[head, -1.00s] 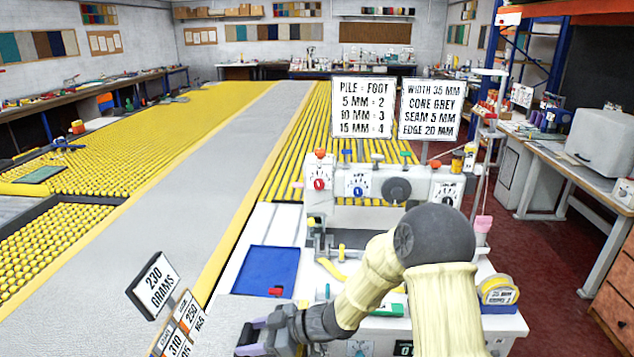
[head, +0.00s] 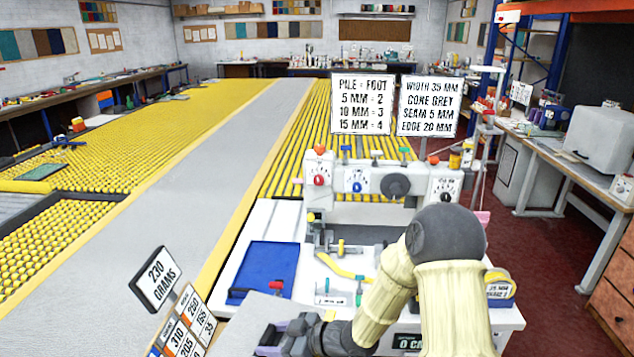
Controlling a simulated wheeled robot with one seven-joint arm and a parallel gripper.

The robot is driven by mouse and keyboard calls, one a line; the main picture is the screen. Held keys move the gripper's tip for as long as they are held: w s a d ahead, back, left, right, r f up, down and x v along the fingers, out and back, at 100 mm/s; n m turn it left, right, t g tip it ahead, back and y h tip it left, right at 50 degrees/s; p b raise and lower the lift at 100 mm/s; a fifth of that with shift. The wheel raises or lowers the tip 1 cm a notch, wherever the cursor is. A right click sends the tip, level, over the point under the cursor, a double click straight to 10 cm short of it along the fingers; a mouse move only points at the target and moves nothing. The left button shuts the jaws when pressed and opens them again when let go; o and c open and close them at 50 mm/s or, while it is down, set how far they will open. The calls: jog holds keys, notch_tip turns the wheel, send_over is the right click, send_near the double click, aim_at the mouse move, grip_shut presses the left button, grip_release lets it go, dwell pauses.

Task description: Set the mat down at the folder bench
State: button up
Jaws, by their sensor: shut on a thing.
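My gripper (head: 270,341) is low in the head view, at the near left of the white machine bench (head: 232,270). It is shut on a flat light grey piece, apparently the mat (head: 243,322), which reaches left and up from the jaws. The bottom edge of the picture cuts off part of it. I cannot tell whether the mat touches the bench top. No bench is labelled as the folder bench in this view. The bench here carries a sewing machine (head: 345,212) with several dials, and a blue tray (head: 262,268).
Sign cards (head: 158,278), one reading 230 grams, stand close left of the gripper. A yellow tape roll (head: 498,286) sits at the bench's right. A side table (head: 575,165) stands right.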

jog(key=w+d+f+m+t+h, duration=0.2)
jog(key=d+f+m+t+h, duration=0.2)
jog(key=d, duration=0.8)
jog(key=w+d+f+m+t+h, duration=0.3)
jog(key=d+f+m+t+h, duration=0.2)
jog(key=d+f+m+h, duration=0.3)
jog(key=d+f+m, duration=0.2)
jog(key=d, duration=0.2)
jog(key=shift+d+f+m+h, duration=0.3)
jog(key=shift+d+h, duration=0.05)
jog(key=shift+h, duration=0.05)
jog(key=shift+w+r+t, duration=0.1)
jog(key=shift+w+t, duration=0.05)
jog(key=shift+t, duration=0.15)
jog(key=s+f, duration=0.4)
jog(key=f, duration=0.1)
jog(key=shift+s+f, duration=0.25)
